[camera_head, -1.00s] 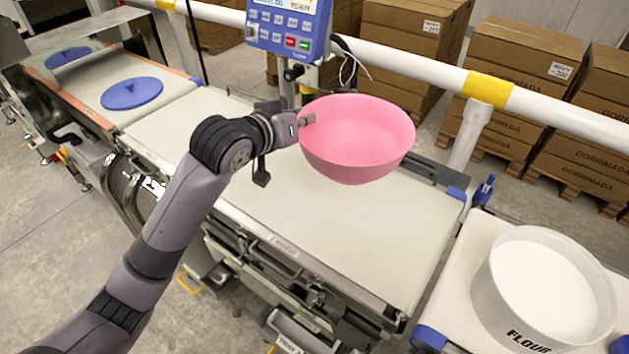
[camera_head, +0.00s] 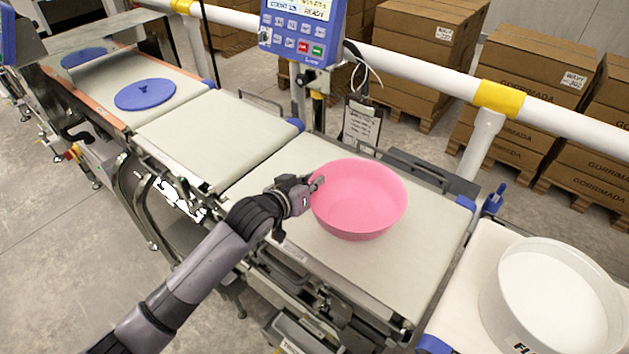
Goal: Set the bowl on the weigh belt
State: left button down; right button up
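The pink bowl (camera_head: 358,200) is upright over the middle of the weigh belt (camera_head: 385,266). Its base looks down on the belt or very close to it; I cannot tell for sure that it touches. My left gripper (camera_head: 317,184) is at the bowl's left rim, with a fingertip showing at the rim and the wall between the fingers, so it appears shut on the rim. The far finger is mostly hidden. My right gripper is not in view.
A white flour tub (camera_head: 552,300) stands on the belt to the right. A blue disc lid (camera_head: 145,94) lies on the far left belt. A blue control panel (camera_head: 303,30) and a white guard rail (camera_head: 420,70) run behind. The middle-left belt (camera_head: 215,135) is clear.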

pick_arm(q)
jog(key=c, duration=2.3)
grip_release()
jog(key=shift+f, duration=0.1)
jog(key=o, duration=0.5)
jog(key=shift+r, duration=0.2)
jog(key=v, duration=1.2)
jog(key=shift+b, duration=0.3)
jog(key=shift+f, duration=0.15)
